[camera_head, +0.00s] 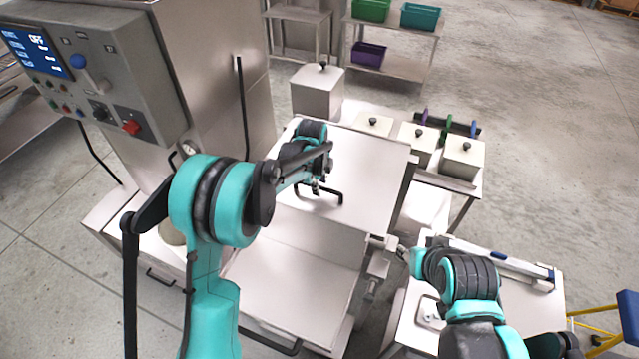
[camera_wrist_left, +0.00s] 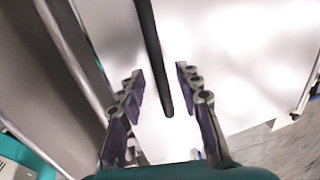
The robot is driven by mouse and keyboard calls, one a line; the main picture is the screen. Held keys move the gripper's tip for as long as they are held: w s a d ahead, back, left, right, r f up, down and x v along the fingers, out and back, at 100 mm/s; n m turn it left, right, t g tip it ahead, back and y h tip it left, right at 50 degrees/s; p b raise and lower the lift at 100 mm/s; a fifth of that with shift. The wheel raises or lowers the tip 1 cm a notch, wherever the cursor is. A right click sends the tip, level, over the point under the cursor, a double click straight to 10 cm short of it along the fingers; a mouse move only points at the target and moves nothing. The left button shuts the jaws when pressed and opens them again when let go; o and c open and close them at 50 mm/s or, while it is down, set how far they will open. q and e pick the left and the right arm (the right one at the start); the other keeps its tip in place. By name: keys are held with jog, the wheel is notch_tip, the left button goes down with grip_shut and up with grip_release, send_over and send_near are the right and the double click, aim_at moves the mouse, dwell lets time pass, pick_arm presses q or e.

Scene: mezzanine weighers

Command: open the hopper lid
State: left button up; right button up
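The hopper lid (camera_head: 372,170) is a broad pale metal panel on the steel machine. Its black bar handle (camera_head: 325,196) is near the front left of the panel. My left gripper (camera_head: 317,187) is at the handle, partly hidden by its own wrist in the head view. In the left wrist view, the left gripper's fingers (camera_wrist_left: 158,95) are spread apart. The dark handle bar (camera_wrist_left: 150,40) runs between them, with its rounded end in the gap and pale metal visible on both sides. My right arm is at lower right; its fingers do not show.
A control box (camera_head: 95,75) with a screen and knobs is at upper left. White lidded bins (camera_head: 463,160) stand right of the hopper. A small table (camera_head: 520,312) is near my right arm. A shelf with coloured crates (camera_head: 420,16) is behind; open floor lies at right.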

pick_arm(q)
grip_shut()
jog(key=shift+r, duration=0.1)
jog(key=w+d+r+p, duration=0.1)
jog(key=w+r+p, duration=0.2)
jog(key=r, duration=0.3)
jog(key=w+d+r+p, duration=0.1)
jog(key=w+r+p, duration=0.2)
jog(key=r, duration=0.4)
jog(key=w+d+r+g+p, duration=0.1)
jog(key=w+r+p, duration=0.2)
jog(key=r, duration=0.4)
jog(key=shift+w+p, duration=0.3)
jog(key=shift+p, duration=0.15)
jog(key=shift+d, duration=0.1)
